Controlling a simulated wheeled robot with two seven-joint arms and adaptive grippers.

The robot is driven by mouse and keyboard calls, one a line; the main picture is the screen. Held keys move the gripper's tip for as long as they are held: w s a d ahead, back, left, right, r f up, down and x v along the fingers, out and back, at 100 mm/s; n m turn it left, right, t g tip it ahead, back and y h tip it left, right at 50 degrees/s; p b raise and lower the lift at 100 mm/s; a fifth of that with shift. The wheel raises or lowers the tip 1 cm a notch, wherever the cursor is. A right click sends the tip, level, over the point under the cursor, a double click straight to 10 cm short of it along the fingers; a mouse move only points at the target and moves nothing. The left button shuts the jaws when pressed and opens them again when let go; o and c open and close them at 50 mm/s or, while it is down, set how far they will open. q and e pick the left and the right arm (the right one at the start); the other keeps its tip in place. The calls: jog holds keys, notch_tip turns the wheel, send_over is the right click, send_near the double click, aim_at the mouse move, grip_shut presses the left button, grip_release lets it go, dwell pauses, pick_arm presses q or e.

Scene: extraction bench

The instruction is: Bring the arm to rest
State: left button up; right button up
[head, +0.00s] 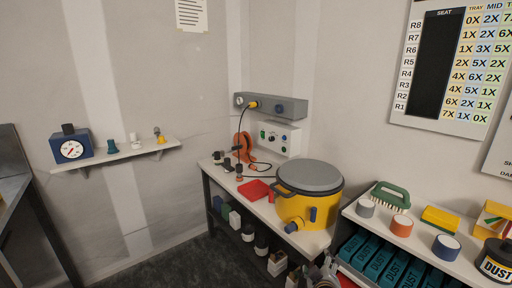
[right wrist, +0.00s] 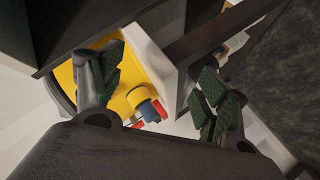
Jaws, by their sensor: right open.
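My right gripper (head: 324,273) shows at the bottom edge of the head view, low in front of the bench and below the yellow pot (head: 308,207). In the right wrist view my right gripper (right wrist: 160,88) has its two green-padded fingers wide apart, with nothing held between them. Beyond the fingers are the yellow pot (right wrist: 117,102) and its blue-tipped tap (right wrist: 149,108). Whether the fingers touch anything cannot be told. My left gripper is not in view.
A shelf unit (head: 385,222) with brush and tape rolls stands right. A wall shelf (head: 118,154) is left. Dark floor (head: 165,262) lies open at left.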

jog(key=s+a+f+m+g+y, duration=0.2)
jog(key=s+f+g, duration=0.3)
jog(key=f, duration=0.6)
jog(key=s+a+f+m+g+y, duration=0.1)
jog(key=s+a+f+m+g, duration=0.15)
jog(key=s+f, duration=0.7)
pick_arm(q)
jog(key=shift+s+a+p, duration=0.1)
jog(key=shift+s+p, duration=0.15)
jog(key=shift+p, duration=0.55)
pick_arm(e)
jog(key=s+d+f+g, duration=0.2)
jog(key=s+f+g, duration=0.1)
jog(key=s+f, duration=0.9)
jog(key=s, duration=0.4)
jog(key=shift+s+d+f+g, duration=0.3)
jog(key=shift+d+f+g, duration=0.05)
jog(key=shift+d, duration=0.05)
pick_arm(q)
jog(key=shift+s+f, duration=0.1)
pick_arm(e)
jog(key=shift+s, duration=0.1)
